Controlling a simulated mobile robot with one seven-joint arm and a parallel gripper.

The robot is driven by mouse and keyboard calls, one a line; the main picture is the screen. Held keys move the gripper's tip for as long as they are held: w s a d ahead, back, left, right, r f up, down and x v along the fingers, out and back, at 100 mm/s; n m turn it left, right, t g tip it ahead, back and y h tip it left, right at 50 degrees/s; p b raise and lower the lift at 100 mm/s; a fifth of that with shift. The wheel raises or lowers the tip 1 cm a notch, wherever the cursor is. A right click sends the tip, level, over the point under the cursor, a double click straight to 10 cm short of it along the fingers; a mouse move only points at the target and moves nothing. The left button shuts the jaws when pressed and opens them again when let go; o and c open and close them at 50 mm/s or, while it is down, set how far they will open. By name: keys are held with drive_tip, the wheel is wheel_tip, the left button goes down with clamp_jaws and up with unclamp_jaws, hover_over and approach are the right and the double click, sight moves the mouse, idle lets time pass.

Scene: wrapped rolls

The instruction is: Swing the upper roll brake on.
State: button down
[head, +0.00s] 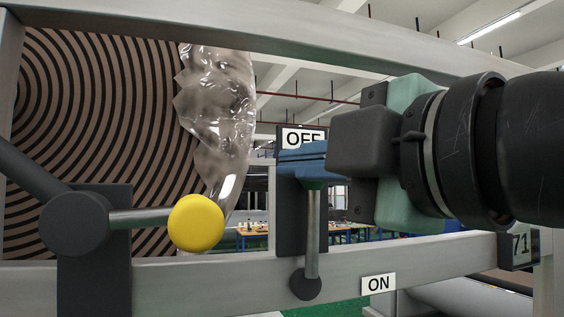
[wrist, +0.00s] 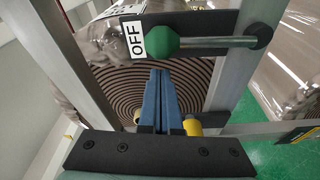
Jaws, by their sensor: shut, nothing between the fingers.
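The brake lever with the OFF and ON labels has a steel rod (head: 312,232) standing upright from a dark pivot (head: 305,285). Its green knob (wrist: 165,42) is at the OFF label (wrist: 133,39) in the wrist view; in the head view it is mostly hidden behind my fingers. The OFF label (head: 302,138) is partly covered there, and the ON label (head: 378,283) is low and right of the pivot. My gripper (head: 302,158) has its blue fingers shut and empty, beside the knob. They also show in the wrist view (wrist: 161,75). I cannot tell whether they touch it.
A second lever with a yellow knob (head: 196,222) points right from a dark pivot at the left. Behind is a spiral-ended roll (head: 95,140) with loose clear wrap (head: 218,100). Grey frame beams (head: 220,287) run above and below. A plate marked 71 (head: 520,248) is at the right.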

drive_tip(key=w+d+f+m+t+b, duration=0.1)
drive_tip(key=w+d+f+m+b, duration=0.1)
drive_tip(key=d+m, duration=0.4)
drive_tip(key=w+d+f+m+t+h+b, duration=0.1)
drive_tip(key=w+d+f+m+t+b, duration=0.1)
drive_tip(key=d+f+m+b, duration=0.2)
drive_tip(key=shift+w+d+m+h, duration=0.15)
drive_tip(key=shift+d+m+h, duration=0.15)
drive_tip(key=shift+d+m, duration=1.65)
drive_tip(key=shift+a+f+m, duration=0.15)
drive_tip(key=shift+a+m, duration=0.2)
drive_tip(key=shift+a, duration=0.05)
